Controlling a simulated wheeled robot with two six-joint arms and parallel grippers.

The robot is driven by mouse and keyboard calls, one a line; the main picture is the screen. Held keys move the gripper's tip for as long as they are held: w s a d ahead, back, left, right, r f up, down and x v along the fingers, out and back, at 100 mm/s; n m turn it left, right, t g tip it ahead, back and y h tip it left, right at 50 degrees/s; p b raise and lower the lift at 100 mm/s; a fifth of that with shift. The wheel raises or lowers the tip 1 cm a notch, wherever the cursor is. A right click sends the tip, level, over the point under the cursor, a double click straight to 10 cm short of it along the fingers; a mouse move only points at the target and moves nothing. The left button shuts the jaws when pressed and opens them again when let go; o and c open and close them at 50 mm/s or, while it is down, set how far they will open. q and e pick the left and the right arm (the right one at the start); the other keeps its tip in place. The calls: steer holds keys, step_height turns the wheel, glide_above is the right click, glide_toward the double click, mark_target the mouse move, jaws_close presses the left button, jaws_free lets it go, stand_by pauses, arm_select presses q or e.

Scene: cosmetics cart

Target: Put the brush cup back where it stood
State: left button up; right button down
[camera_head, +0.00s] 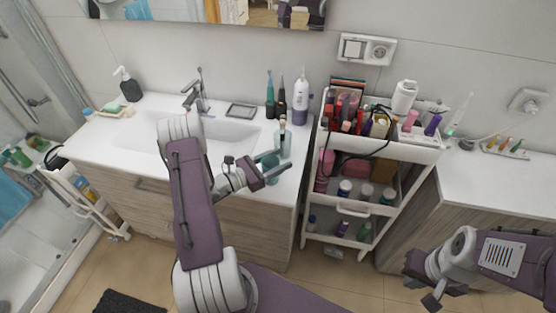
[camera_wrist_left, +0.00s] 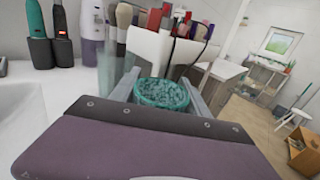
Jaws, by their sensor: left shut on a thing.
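My left gripper (camera_head: 279,173) is over the front right of the washbasin counter, shut on a teal cup (camera_head: 269,161). In the left wrist view the cup's round teal rim (camera_wrist_left: 162,94) shows between the two fingers, and its lower part is hidden by the gripper. A clear glass with brushes (camera_head: 283,143) stands upright on the counter just behind the teal cup; it also shows in the left wrist view (camera_wrist_left: 111,68). I cannot tell whether the cup touches the counter. My right gripper (camera_head: 424,283) is open and empty at the lower right, low in front of the side counter.
Toothbrushes (camera_head: 276,97) and a white flosser (camera_head: 300,100) stand at the counter's back right. A white cart (camera_head: 408,151) full of cosmetics stands close on the right. The basin (camera_head: 222,133) and tap are to the left. The side counter (camera_head: 490,185) has free room.

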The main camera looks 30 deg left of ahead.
arm_select(q)
steer(key=shift+s+f, duration=0.1)
steer(key=shift+f, duration=0.05)
steer(key=o, duration=1.5)
steer(key=shift+c, duration=0.2)
steer(key=shift+r, duration=0.35)
steer(key=b+v, duration=0.1)
steer(key=v, duration=1.1)
steer(key=shift+f+b, duration=0.2)
steer(key=shift+b, duration=0.2)
